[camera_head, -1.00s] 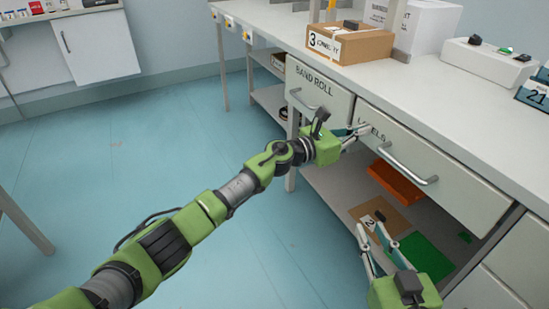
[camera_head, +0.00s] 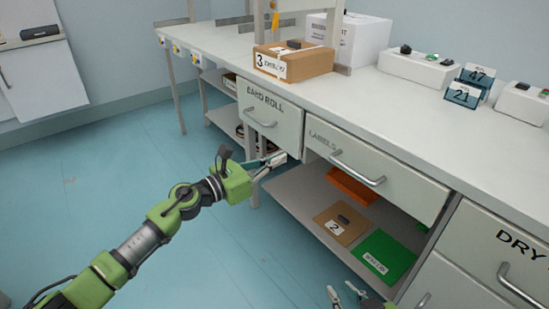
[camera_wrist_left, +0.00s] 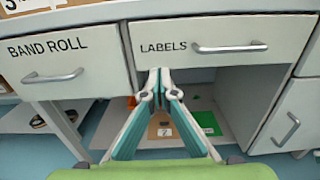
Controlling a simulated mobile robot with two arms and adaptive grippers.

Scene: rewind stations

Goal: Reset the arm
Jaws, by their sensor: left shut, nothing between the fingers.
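My left gripper (camera_head: 280,160) is shut and empty, in front of the cabinet just below the drawer fronts. In the left wrist view its fingertips (camera_wrist_left: 159,80) meet over the lower edge of the LABELS drawer (camera_wrist_left: 170,62). Whether they touch it, I cannot tell. In the head view the LABELS drawer (camera_head: 400,182) and the BAND ROLL drawer (camera_head: 275,127) each have a metal handle. My right gripper (camera_head: 345,295) shows only at the bottom edge of the head view, its two fingers apart and nothing seen between them.
On the worktop (camera_head: 350,95) stands a cardboard box marked 3 (camera_head: 300,62). The floor (camera_head: 120,180) at left is clear.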

